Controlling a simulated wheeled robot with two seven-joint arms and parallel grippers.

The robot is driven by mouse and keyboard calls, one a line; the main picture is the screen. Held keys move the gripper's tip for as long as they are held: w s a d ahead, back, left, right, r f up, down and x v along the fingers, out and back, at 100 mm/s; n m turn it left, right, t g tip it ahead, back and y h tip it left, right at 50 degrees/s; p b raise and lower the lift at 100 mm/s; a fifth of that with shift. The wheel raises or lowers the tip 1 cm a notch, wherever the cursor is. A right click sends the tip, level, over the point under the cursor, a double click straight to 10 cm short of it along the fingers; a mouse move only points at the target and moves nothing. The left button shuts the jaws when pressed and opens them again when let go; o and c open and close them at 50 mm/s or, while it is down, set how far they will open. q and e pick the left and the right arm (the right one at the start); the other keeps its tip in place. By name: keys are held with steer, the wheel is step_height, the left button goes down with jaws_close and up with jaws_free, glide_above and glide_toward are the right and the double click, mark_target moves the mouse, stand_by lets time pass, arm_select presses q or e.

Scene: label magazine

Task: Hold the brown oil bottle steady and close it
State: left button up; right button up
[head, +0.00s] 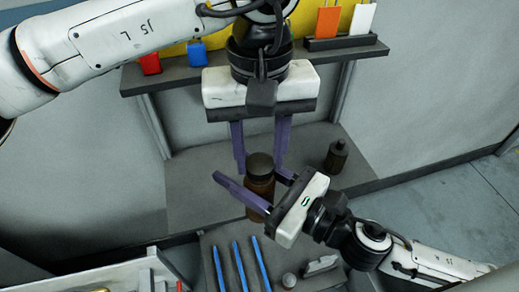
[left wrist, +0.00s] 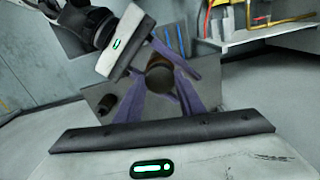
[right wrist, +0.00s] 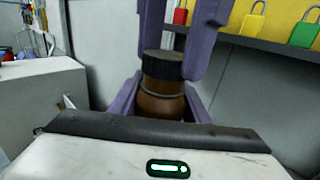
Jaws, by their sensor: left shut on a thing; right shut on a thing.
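The brown oil bottle (head: 260,187) stands upright on the grey bench, with a dark ribbed cap (head: 259,164) on its top. In the right wrist view the brown bottle (right wrist: 160,98) shows below the cap (right wrist: 162,64). My right gripper (head: 257,189) is shut around the bottle's body from the lower right. My left gripper (head: 261,164) reaches down from above, its purple fingers on both sides of the cap and shut on it. The left wrist view shows the cap (left wrist: 159,75) from above. The thread under the cap is hidden.
A second dark bottle (head: 337,157) stands on the bench to the right. The bench's left part is clear.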

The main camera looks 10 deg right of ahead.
arm_select(q)
steer(key=shift+f, duration=0.4)
steer(key=m, duration=1.3)
steer(key=o, duration=1)
